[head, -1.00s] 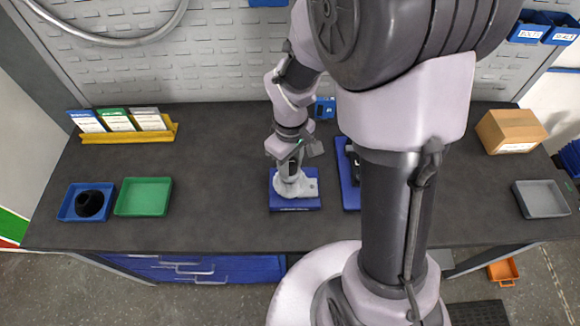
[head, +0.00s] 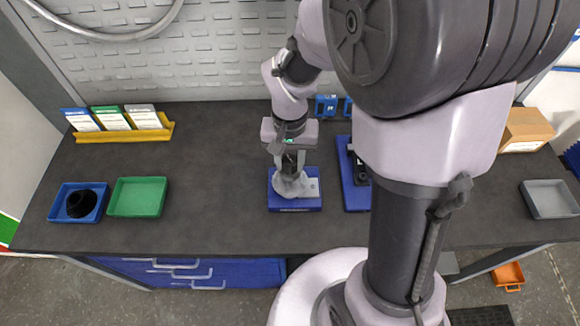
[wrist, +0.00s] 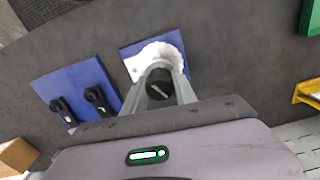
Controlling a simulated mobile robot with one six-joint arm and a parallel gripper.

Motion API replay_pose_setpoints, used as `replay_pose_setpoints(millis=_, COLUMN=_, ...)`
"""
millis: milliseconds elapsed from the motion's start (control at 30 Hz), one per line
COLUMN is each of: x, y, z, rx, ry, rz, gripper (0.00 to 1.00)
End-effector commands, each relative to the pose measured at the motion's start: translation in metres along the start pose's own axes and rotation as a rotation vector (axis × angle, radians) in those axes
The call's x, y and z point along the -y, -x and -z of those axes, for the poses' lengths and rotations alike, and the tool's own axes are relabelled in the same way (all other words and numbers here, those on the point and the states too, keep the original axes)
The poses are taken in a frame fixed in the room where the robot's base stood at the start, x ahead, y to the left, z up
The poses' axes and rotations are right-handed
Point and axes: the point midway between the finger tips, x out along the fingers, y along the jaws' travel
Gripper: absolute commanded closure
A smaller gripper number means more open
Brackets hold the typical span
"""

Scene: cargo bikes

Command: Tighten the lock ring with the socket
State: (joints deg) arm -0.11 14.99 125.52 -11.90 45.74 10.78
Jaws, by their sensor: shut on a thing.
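My gripper (head: 291,172) points down over a blue plate (head: 283,206) that bears a pale grey metal part (head: 311,187) at the middle of the bench. In the wrist view, my gripper (wrist: 159,72) is shut on a dark round piece, which looks like the socket (wrist: 158,88), between its two grey fingers. The socket stands over the rounded end of the pale part (wrist: 168,48). The lock ring cannot be made out; the socket and fingers hide that spot. Whether the socket touches the part below cannot be told.
To the right, a second blue plate (head: 357,199) bears black tools (wrist: 95,96). At left are a blue tray (head: 59,207) with a black round piece (head: 81,203) and an empty green tray (head: 138,197). A yellow card rack (head: 122,136) stands behind. Between is bare bench.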

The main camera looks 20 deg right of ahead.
Motion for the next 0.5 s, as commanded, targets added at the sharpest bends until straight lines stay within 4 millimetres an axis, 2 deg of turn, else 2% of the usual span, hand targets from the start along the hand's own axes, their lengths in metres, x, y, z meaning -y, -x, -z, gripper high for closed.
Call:
replay_pose_setpoints(millis=100, x=-0.0008, y=-0.0031, z=-0.0023, rx=0.007, ry=-0.053, rz=-0.003, gripper=1.00)
replay_pose_setpoints(millis=367, x=-0.0009, y=-0.0029, z=-0.0026, rx=0.008, ry=-0.063, rz=-0.004, gripper=1.00)
replay_pose_setpoints(millis=500, x=-0.0006, y=-0.0054, z=-0.0024, rx=0.007, ry=-0.207, rz=-0.004, gripper=1.00)
